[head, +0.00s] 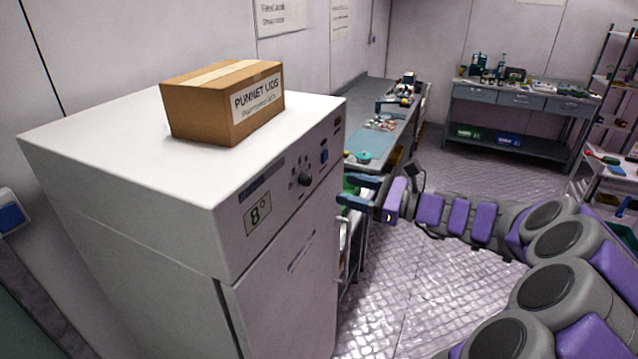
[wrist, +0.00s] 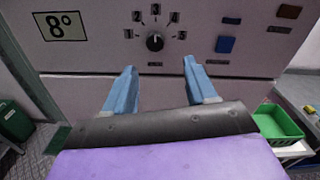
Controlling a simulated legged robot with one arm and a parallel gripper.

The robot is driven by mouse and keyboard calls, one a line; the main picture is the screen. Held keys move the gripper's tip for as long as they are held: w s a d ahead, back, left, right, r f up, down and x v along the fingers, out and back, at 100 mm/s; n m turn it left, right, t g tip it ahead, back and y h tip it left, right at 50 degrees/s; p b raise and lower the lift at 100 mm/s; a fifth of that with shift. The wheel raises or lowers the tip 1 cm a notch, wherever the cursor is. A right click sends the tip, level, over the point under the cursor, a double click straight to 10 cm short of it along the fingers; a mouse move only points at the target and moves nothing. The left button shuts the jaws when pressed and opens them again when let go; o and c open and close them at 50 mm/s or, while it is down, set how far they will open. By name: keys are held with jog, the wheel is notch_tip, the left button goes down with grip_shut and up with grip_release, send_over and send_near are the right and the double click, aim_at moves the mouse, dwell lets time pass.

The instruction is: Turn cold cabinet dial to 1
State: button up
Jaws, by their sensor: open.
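The white cold cabinet (head: 270,275) stands at the left in the head view, its control panel facing right. The black round dial (head: 304,180) is on that panel, also in the wrist view (wrist: 155,42), with marks 1 to 5 arched around it. Its pointer seems to face upward, near 3, but is too small to be sure. The display (head: 258,214) reads 8°. My gripper (head: 343,189) is open and empty, apart from the panel. In the wrist view its blue fingers (wrist: 160,65) point toward the panel just below the dial, one to each side.
A cardboard box (head: 200,110) sits on the cabinet top. A blue switch (wrist: 226,44) is right of the dial. A green bin (wrist: 276,135) lies lower right. A bench (head: 357,143) with tools stands beyond the cabinet. The middle floor (head: 400,290) is clear.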

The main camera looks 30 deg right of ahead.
aim_at(310, 181)
jog(key=x, duration=0.5)
jog(key=a+x, duration=0.1)
jog(key=x, duration=0.2)
jog(key=shift+s+r+b, duration=0.1)
jog(key=shift+s+b, duration=0.2)
jog(key=shift+b, duration=0.05)
jog(key=shift+w+a, duration=0.2)
jog(key=shift+w, duration=0.2)
jog(key=shift+d, duration=0.4)
jog(key=shift+c, duration=0.3)
jog(key=shift+a, duration=0.35)
jog(key=c, duration=1)
